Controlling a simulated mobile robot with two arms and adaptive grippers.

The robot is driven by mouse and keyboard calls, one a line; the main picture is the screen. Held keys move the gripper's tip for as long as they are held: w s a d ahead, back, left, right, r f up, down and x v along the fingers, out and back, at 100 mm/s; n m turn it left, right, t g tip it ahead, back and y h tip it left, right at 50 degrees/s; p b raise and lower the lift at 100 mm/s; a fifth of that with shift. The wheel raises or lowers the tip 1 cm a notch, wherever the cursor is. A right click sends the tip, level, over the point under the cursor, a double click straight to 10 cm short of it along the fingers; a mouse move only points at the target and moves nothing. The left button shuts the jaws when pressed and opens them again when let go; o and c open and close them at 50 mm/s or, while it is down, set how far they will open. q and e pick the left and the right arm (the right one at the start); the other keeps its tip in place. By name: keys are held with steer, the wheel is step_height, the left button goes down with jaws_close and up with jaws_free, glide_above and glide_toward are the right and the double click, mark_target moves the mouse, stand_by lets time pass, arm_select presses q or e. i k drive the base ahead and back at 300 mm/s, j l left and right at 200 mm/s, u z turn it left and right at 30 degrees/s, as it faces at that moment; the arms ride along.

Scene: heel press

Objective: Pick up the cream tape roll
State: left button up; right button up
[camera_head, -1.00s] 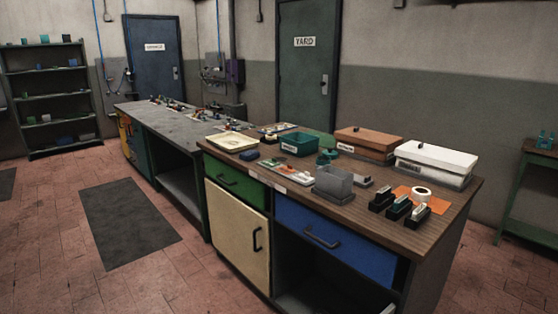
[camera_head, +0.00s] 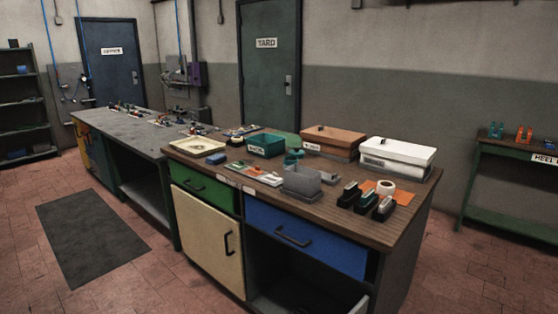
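A small cream-white tape roll (camera_head: 386,188) lies on the right part of the brown wooden worktop (camera_head: 262,196). It rests on or against an orange sheet (camera_head: 369,185), just behind a row of dark stapler-like tools (camera_head: 365,202). Its ring shape shows, with a hole in the middle. Neither of my grippers is in view.
A white box (camera_head: 397,152) and a brown box (camera_head: 334,141) stand behind the roll. A green bench (camera_head: 515,175) stands at the far right.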

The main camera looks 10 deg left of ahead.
mark_target(237, 140)
steer(key=j+z, duration=0.1)
steer(key=j, duration=0.4)
steer(key=j+z, duration=0.15)
steer(key=j, duration=0.4)
steer(key=k+j+z, duration=0.1)
steer(key=j, duration=0.4)
steer(key=k+j+z, duration=0.1)
steer(key=j, duration=0.4)
steer(key=k+j+z, duration=0.15)
steer(key=j, duration=0.35)
steer(key=i+j+z, duration=0.15)
steer(key=j, duration=0.3)
steer(key=i+j+z, duration=0.2)
steer(key=j, duration=0.3)
steer(key=i+j+z, duration=0.15)
steer(key=j, duration=0.35)
steer(key=i+j+z, duration=0.2)
steer(key=j, duration=0.3)
steer(key=i+j+z, duration=0.15)
steer(key=j, duration=0.4)
steer(key=i+j+z, duration=0.2)
steer(key=j, duration=0.35)
steer(key=k, duration=0.1)
